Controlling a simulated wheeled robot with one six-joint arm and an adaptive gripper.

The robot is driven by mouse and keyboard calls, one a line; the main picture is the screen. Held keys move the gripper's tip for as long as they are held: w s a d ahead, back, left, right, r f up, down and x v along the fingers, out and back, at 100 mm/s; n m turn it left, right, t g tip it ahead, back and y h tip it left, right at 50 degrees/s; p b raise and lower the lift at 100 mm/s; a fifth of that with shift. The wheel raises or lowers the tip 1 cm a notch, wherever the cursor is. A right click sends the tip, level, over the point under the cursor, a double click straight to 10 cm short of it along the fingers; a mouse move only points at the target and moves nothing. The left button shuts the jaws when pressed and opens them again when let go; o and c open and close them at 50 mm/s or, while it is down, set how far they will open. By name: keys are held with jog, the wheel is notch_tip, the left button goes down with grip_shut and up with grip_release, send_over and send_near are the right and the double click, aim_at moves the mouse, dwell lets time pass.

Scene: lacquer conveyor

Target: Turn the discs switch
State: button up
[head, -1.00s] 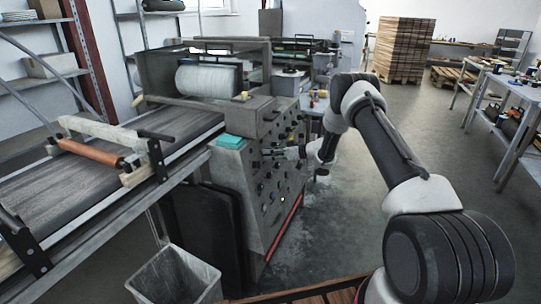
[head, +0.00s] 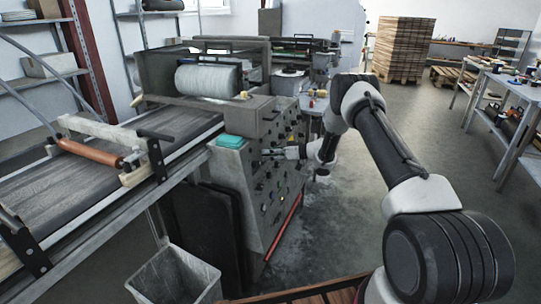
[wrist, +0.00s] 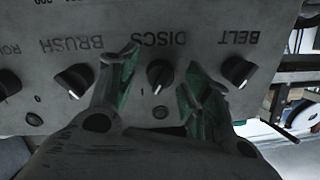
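The DISCS switch (wrist: 160,75) is a dark round knob with a pale pointer mark on the grey control panel (wrist: 130,25). Its label reads upside down in the wrist view. My gripper (wrist: 158,72) is open, with one green-lined finger on each side of the DISCS switch. The fingers show no clear contact with the knob, and how deep they reach around it is hard to tell. In the head view my gripper (head: 291,152) is at the machine's panel side, and the small knobs there are too small to tell apart.
The BRUSH knob (wrist: 74,80) and BELT knob (wrist: 237,71) flank the gripper closely. The conveyor (head: 100,165) runs at left, with a grey bin (head: 175,278) below it. Open floor (head: 350,230) lies right of the machine.

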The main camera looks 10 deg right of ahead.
jog(key=v, duration=1.2)
